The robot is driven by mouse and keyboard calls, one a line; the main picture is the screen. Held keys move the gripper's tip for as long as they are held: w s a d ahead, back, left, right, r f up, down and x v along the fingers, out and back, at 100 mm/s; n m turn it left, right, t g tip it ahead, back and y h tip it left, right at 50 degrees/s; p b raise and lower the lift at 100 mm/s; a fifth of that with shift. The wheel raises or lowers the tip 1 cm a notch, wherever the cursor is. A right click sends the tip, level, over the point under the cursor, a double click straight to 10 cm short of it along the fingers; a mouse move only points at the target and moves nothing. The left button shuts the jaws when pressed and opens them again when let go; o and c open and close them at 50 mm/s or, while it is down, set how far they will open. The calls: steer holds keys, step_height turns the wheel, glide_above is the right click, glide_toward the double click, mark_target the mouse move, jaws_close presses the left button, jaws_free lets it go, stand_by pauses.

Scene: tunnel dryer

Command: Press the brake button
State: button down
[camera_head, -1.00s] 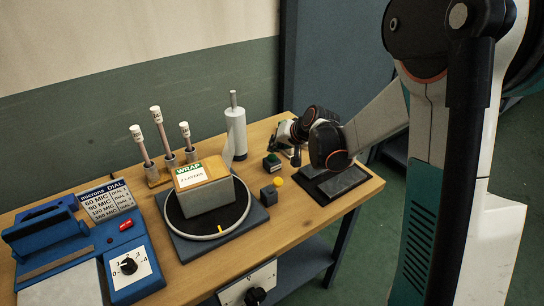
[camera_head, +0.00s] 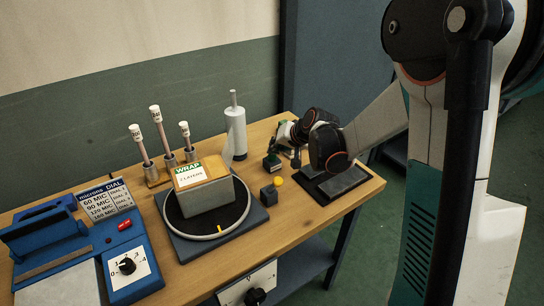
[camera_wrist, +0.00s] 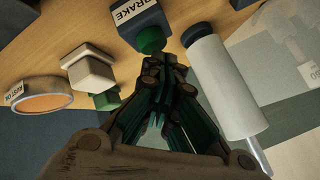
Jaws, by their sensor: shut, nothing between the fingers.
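The brake box (camera_wrist: 128,15) is dark blue-grey with a "BRAKE" label, at the top of the wrist view. A round green button (camera_wrist: 150,40) sticks out of its near face. My gripper (camera_wrist: 163,62) is shut and empty, its fingertips right beside the button; I cannot tell whether they touch it. In the head view my gripper (camera_head: 295,160) is low over the bench, just right of a small dark box with a green top (camera_head: 271,160), which looks like the brake box. My wrist partly hides the area behind it.
On the bench, a wrapped block (camera_head: 208,207) sits on a round turntable (camera_head: 172,220). A white handled roll (camera_head: 235,135) stands behind; it also shows beside my fingers in the wrist view (camera_wrist: 225,90). A small box with a yellow ball (camera_head: 270,193) stands in front.

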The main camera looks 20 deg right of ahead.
steer(key=shift+f+b, duration=0.4)
steer(key=shift+f, duration=0.15)
stand_by(0.4)
steer(key=shift+r, duration=0.15)
steer(key=shift+r+p, duration=0.65)
steer(key=shift+r, duration=0.2)
steer(key=shift+r, duration=0.1)
steer(key=shift+r+p, duration=1.7)
steer(key=shift+r, duration=0.7)
steer(key=shift+s, duration=0.1)
